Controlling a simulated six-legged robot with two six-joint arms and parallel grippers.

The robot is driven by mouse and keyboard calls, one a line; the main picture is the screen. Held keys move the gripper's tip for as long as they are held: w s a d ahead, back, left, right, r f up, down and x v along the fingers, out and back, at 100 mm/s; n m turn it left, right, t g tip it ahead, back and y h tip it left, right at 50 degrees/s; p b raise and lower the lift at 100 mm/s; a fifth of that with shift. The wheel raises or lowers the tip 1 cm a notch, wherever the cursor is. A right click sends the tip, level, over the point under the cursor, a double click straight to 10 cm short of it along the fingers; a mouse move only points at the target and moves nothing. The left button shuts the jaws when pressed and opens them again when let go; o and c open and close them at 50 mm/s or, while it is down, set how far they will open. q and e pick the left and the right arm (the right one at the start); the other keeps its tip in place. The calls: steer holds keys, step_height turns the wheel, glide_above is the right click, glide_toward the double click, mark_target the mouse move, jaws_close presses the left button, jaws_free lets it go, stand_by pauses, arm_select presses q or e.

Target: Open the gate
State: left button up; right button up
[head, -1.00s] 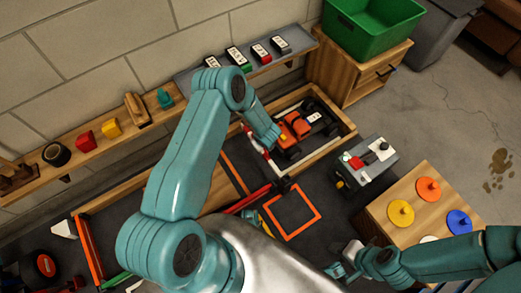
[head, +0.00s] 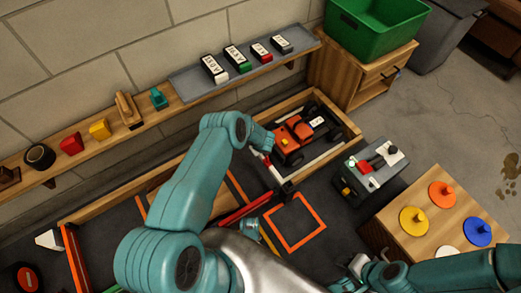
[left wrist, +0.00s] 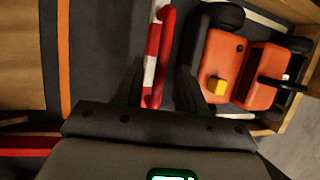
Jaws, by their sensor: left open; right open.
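The gate is a red and white striped bar (left wrist: 154,60) in the left wrist view. It stands beside the orange racecar (left wrist: 240,68), which also shows in the head view (head: 298,133) inside a wooden-walled bay. My left gripper (left wrist: 160,72) is open, with one dark finger on each side of the bar; I cannot tell whether either finger touches it. In the head view the left arm's end hides most of the gate. My right gripper (head: 352,273) is open and empty at the lower right, away from the gate, near the wooden block's front.
A grey control box (head: 368,168) with a red part stands right of the bay. A wooden block (head: 440,215) carries coloured discs. A wall shelf (head: 120,133) holds small items, and a green bin (head: 372,35) sits on a cabinet. An orange square (head: 295,222) marks clear floor.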

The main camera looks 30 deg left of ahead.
arm_select(q)
steer(key=shift+w, duration=0.1)
jaws_close()
